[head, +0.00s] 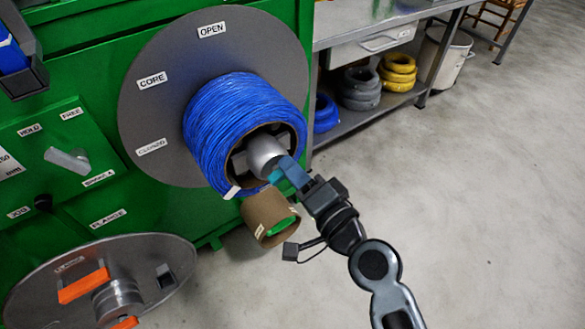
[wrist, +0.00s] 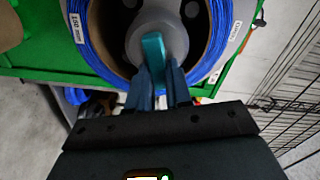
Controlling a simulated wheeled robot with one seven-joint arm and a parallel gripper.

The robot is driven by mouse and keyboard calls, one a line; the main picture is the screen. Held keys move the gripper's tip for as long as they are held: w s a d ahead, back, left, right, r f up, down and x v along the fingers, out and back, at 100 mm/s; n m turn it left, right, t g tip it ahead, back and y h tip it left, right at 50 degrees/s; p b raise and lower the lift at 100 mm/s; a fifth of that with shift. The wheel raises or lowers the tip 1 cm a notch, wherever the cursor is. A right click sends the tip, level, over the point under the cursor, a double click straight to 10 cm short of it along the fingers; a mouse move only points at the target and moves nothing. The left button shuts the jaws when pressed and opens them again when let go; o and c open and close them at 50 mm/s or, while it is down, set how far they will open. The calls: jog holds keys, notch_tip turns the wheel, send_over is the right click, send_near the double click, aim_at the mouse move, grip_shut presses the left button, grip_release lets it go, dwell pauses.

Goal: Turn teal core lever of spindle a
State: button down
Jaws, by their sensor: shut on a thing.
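The teal core lever (wrist: 153,52) sticks out from the grey spindle hub in the wrist view. In the head view only a small teal bit (head: 275,177) of it shows beside my fingers. My gripper (head: 285,168) has its blue fingers at the lever; in the wrist view my gripper (wrist: 160,75) has one finger on each side of the lever's end and is shut on it. The grey hub (head: 264,153) sits inside the brown core of the blue cable spool (head: 222,115). Behind the spool is a grey disc (head: 165,65) labelled OPEN, CORE and CLOSED.
A green machine (head: 80,110) carries the disc. Below it are a cardboard tube (head: 266,212) and a flange plate (head: 40,280) with orange levers (head: 84,287). A workbench (head: 345,30) with cable coils (head: 360,88) stands behind. The floor at right is clear.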

jog(key=shift+d+f+m, duration=0.1)
jog(key=shift+f+m, duration=0.1)
jog(key=shift+m, duration=0.75)
jog(key=shift+d+f+m, duration=0.1)
jog(key=shift+f+m, duration=0.05)
jog(key=shift+m, duration=0.8)
jog(key=c, duration=1)
grip_release()
jog(key=shift+a, duration=0.1)
jog(key=shift+c, duration=0.2)
jog(key=v, duration=0.7)
jog(key=shift+s+d, duration=0.25)
jog(key=shift+s, duration=0.05)
